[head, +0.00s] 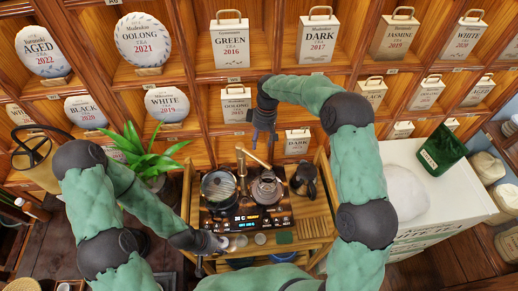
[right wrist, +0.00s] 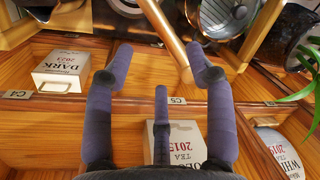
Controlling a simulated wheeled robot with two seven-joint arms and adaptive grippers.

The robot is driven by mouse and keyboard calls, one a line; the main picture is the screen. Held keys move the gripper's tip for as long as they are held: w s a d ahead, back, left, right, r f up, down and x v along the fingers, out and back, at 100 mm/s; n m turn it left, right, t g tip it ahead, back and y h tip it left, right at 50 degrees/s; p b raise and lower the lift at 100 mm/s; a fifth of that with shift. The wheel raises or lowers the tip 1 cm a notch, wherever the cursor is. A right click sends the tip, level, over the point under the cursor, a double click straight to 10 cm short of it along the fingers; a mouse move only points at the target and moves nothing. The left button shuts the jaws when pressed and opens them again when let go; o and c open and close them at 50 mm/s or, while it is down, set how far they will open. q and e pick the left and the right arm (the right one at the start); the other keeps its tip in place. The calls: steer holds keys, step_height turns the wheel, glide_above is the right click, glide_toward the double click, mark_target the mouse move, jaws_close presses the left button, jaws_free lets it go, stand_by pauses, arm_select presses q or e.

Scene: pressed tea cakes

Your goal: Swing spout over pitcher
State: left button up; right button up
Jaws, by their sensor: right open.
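The copper-coloured spout (head: 256,158) reaches out at the back of the tea cart, above a glass-lidded pot (head: 219,186) and a grey kettle (head: 267,190). A dark pitcher with a handle (head: 303,180) stands right of the kettle. My right gripper (head: 264,138) points down just behind the spout and is open. In the right wrist view the spout (right wrist: 166,38) runs slantwise between the spread fingertips (right wrist: 160,62), near one finger; contact cannot be told. My left gripper (head: 214,243) is at the cart's front left, its fingers too small to judge.
The cart (head: 314,204) holds a black lit control panel, small cups and a slatted tray. Shelves of tea boxes and round cakes stand close behind my right gripper.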

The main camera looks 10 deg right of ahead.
steer(key=shift+w+d+r, duration=0.15)
steer(key=shift+r, duration=0.85)
steer(key=shift+w+d+r, duration=0.1)
steer(key=shift+d+r, duration=0.05)
steer(key=shift+r, duration=0.8)
steer(key=shift+f, duration=0.1)
